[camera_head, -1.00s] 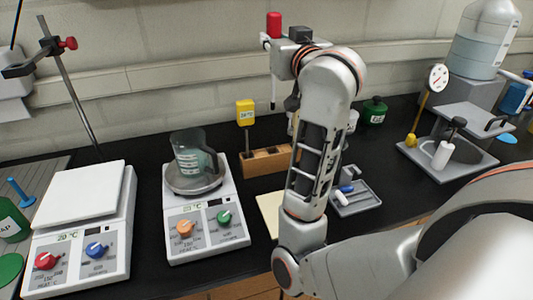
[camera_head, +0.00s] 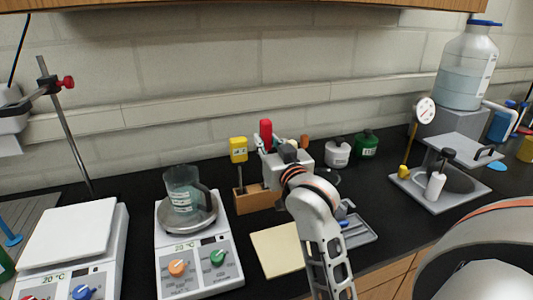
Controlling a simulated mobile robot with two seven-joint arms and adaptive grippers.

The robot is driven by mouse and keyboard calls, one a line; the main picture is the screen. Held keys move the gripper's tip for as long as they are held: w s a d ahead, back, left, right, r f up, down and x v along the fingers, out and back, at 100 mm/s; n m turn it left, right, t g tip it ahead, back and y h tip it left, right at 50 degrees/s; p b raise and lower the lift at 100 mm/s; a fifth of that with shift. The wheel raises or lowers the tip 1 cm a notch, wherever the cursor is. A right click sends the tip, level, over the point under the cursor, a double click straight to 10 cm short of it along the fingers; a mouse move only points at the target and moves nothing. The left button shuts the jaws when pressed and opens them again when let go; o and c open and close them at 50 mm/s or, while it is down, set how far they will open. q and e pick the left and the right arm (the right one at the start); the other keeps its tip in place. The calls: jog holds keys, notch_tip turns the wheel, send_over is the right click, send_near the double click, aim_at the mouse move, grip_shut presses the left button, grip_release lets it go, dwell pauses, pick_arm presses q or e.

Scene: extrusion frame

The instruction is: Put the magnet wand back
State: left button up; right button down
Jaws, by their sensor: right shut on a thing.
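The magnet wand (camera_head: 265,129) shows as a red handle standing upright in my right gripper (camera_head: 264,148). My right gripper is shut on the wand, just behind and above the wooden block (camera_head: 258,199). The wand's lower rod is hidden or too small to make out, so I cannot tell whether it is in the block. A yellow-headed probe (camera_head: 238,149) stands at the left end of the block. My right arm covers part of the area right of the block. My left gripper is not in view.
A glass beaker (camera_head: 182,188) stands on the middle hot plate (camera_head: 198,252), left of the block. A cream pad (camera_head: 277,250) lies in front of the block. A grey tray (camera_head: 360,231), white jar (camera_head: 337,152) and green jar (camera_head: 366,145) are to the right.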

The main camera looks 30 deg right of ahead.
jog(key=shift+f, duration=1.9)
jog(key=c, duration=1.8)
grip_release()
jog(key=shift+c, duration=0.2)
